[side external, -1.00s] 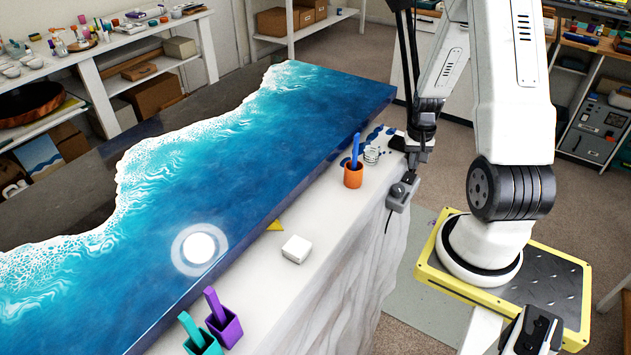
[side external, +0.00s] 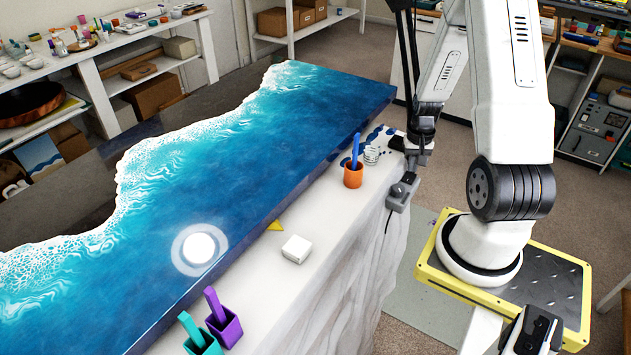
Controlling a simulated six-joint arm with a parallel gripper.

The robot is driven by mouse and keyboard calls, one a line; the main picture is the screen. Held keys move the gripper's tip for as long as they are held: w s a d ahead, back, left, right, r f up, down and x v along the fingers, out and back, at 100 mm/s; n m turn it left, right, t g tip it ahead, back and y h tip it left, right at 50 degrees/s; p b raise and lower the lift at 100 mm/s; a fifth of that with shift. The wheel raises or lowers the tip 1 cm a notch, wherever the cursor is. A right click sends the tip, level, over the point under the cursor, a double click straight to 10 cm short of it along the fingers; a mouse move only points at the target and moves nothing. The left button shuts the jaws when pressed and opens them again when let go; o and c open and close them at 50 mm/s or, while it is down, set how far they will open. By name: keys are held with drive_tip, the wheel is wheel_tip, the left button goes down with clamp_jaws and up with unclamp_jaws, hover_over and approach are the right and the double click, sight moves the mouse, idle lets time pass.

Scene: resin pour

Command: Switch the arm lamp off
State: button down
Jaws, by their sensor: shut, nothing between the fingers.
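The arm lamp's black arm (side external: 407,60) rises out of the top of the side view, so its head is out of frame. A grey box with a dark knob (side external: 398,192) sits at the worktop's right edge below it, with a cable hanging down. A bright white disc with a pale ring (side external: 199,248) shows on the blue resin; it looks like the lit lamp's reflection. My gripper (side external: 411,170), dark and pointing down, is shut and empty just above the grey box. I cannot tell whether it touches the box.
An orange cup with a blue tool (side external: 353,174) and a small clear cup (side external: 371,155) stand left of my gripper. A white block (side external: 296,249), purple cup (side external: 225,328) and teal cup (side external: 202,343) stand nearer along the worktop (side external: 335,225).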

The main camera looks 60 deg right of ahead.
sight(411, 174)
drive_tip(key=shift+f, duration=0.7)
idle(0.6)
drive_tip(key=shift+r, duration=3.5)
